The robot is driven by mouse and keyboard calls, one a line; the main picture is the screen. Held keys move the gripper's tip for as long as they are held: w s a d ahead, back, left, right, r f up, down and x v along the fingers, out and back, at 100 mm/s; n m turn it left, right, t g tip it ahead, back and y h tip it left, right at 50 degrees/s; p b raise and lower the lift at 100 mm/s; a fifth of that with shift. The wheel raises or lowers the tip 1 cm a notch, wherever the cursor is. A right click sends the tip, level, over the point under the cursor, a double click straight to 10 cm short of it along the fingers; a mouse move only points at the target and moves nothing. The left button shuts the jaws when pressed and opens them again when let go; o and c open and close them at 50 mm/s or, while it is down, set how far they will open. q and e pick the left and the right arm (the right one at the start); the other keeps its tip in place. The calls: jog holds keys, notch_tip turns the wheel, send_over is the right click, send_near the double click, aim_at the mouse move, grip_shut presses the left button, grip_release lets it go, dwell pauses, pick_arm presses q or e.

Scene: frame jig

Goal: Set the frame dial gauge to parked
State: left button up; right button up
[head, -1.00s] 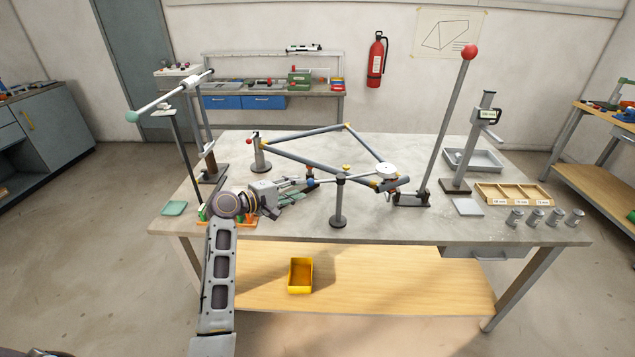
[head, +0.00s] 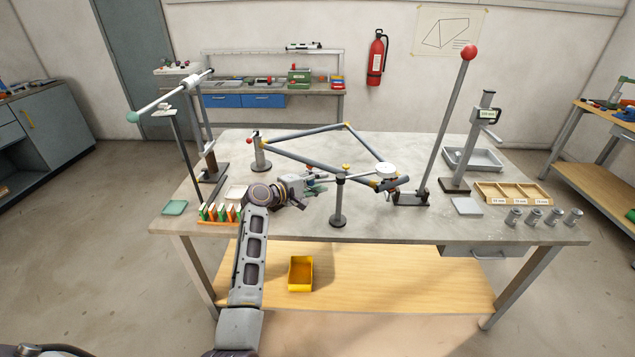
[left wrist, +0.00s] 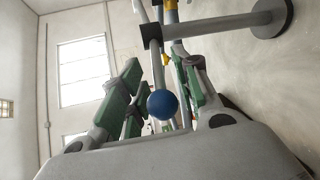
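The frame dial gauge (head: 387,171) shows as a white round dial at the right end of a thin bar, beside the grey bicycle frame (head: 310,154). The bar runs left past a post (head: 338,205) towards my left gripper (head: 316,182). In the left wrist view, a blue ball (left wrist: 163,104) on the near end of a rod lies between the green finger pads of my left gripper (left wrist: 160,90). The fingers are spread, with a visible gap on the left of the ball; contact on the right is hard to tell. My right gripper is not in view.
A rack of coloured blocks (head: 220,213) stands left of my left wrist. A tall lever with a red ball (head: 470,53) rises right of the dial. A divided wooden tray (head: 513,194) and several metal cylinders sit at the right.

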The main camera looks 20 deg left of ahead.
pick_arm(q)
jog(key=shift+c, duration=0.4)
grip_shut()
jog(key=shift+w+d+f, duration=0.1)
jog(key=shift+w+f, duration=0.05)
jog(key=shift+w, duration=0.05)
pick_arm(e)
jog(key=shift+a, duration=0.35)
